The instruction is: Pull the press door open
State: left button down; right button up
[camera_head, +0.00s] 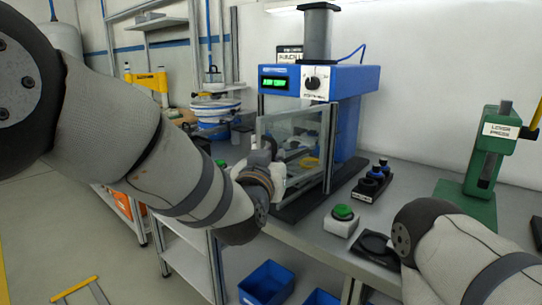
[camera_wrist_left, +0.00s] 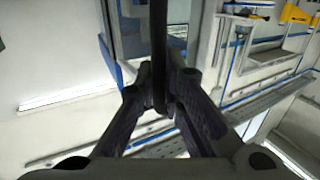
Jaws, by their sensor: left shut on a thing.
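The blue press (camera_head: 345,82) stands on the bench at the centre of the head view. Its clear, grey-framed door (camera_head: 297,128) is at the front; I cannot tell whether it is ajar. My left gripper (camera_head: 266,152) is at the door's left side, and its fingers partly hide the door there. In the left wrist view, my left gripper (camera_wrist_left: 162,98) is shut on a dark upright bar, the door handle (camera_wrist_left: 159,38). My right arm shows at the lower right of the head view, but its gripper is out of sight.
A green button box (camera_head: 342,220) and a dark block with several knobs (camera_head: 372,182) sit on the bench right of the door. A green lever press (camera_head: 485,165) stands farther right. Blue bins (camera_head: 267,284) are below the bench. Open floor lies at the lower left.

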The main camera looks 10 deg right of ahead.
pick_arm(q)
jog(key=shift+r, duration=0.1)
jog(key=c, duration=1.7)
grip_release()
jog(key=shift+w+d, duration=0.1)
jog(key=shift+d, duration=0.05)
jog(key=v, duration=1.2)
